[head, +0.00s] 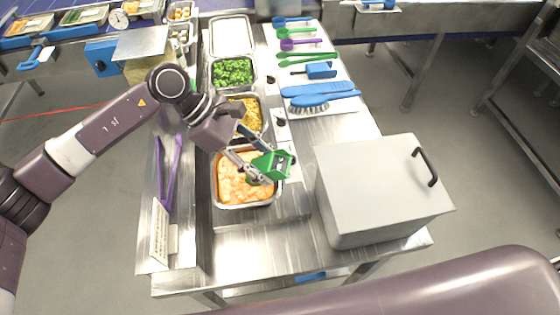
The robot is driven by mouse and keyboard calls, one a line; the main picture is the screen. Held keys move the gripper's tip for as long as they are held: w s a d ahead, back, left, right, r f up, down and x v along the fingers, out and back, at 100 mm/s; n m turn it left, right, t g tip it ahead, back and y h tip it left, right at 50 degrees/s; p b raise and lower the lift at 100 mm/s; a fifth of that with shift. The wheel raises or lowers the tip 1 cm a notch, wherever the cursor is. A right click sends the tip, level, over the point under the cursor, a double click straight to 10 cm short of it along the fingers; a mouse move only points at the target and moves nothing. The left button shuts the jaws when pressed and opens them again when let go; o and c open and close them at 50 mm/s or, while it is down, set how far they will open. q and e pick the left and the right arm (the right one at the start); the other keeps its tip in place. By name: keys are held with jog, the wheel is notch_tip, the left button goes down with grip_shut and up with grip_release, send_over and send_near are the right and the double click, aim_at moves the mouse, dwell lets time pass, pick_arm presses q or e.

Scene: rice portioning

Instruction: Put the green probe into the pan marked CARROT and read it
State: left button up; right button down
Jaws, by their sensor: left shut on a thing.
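My left gripper (257,164) reaches in from the left over the nearest pan and is shut on a green probe (276,163). The probe's boxy green body is at the pan's far right corner. Its tip is hidden or too small to make out, so I cannot tell whether it touches the food. The nearest pan (247,207) holds orange chunks. I cannot read a CARROT mark on any pan. My right gripper is not in view.
Behind stand a pan of yellow food (250,112), a pan of green pieces (233,72) and an empty pan (231,34). A grey lidded box (375,185) stands right. Purple tongs (170,170) lie left. Coloured utensils and a blue brush (308,105) lie at back right.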

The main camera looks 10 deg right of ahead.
pick_arm(q)
jog(key=shift+r+p, duration=0.9)
jog(key=shift+r, duration=3.7)
